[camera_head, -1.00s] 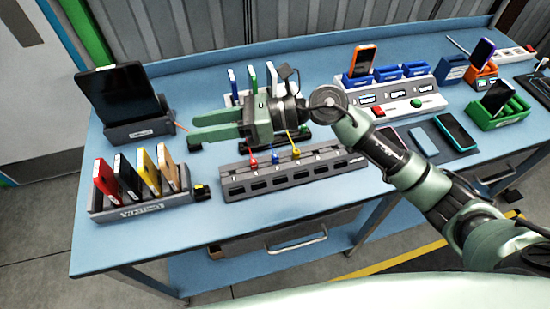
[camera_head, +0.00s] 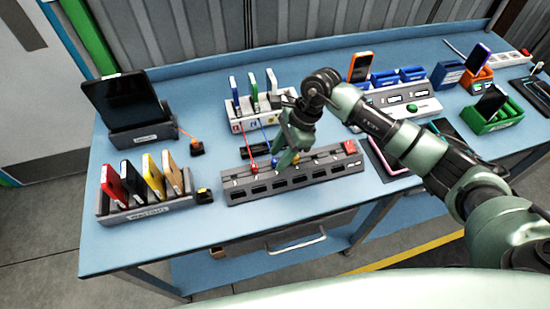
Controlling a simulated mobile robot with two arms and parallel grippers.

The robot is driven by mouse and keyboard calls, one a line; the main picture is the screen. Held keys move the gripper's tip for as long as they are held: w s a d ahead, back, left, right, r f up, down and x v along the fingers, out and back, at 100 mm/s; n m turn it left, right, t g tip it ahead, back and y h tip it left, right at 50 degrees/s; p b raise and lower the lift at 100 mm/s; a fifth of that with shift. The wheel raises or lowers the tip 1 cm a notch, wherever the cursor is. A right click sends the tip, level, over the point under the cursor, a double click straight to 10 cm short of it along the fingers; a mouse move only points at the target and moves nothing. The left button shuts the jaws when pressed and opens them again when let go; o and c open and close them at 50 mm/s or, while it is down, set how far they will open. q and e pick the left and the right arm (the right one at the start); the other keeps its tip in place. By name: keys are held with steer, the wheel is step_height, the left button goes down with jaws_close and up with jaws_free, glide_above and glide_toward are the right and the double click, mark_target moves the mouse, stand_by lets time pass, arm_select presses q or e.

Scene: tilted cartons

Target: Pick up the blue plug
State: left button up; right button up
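The grey socket strip (camera_head: 318,177) lies near the front of the blue table, with a row of dark openings. The red plug (camera_head: 252,167) sits on it toward the left. The blue plug (camera_head: 274,162) is just right of the red one and mostly hidden by my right gripper. My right gripper (camera_head: 285,161) points down over the strip at the blue plug's place. Its fingers look close together, but I cannot tell whether they hold the plug. The yellow plug is not clearly seen behind the gripper. My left gripper is not in view.
A holder with red, black, yellow and tan slabs (camera_head: 145,210) stands at the front left. A tablet stand (camera_head: 145,137) is behind it. A white rack (camera_head: 257,117) stands behind the strip. A button panel (camera_head: 408,97) is at the back right.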

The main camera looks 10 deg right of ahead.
mark_target(277, 160)
steer(key=shift+x, duration=0.95)
jaws_close()
steer(key=shift+r, duration=0.1)
steer(key=shift+w+r, duration=0.15)
steer(key=shift+r, duration=0.35)
step_height(277, 160, up, 19)
steer(key=b, duration=0.6)
steer(key=shift+r, duration=0.75)
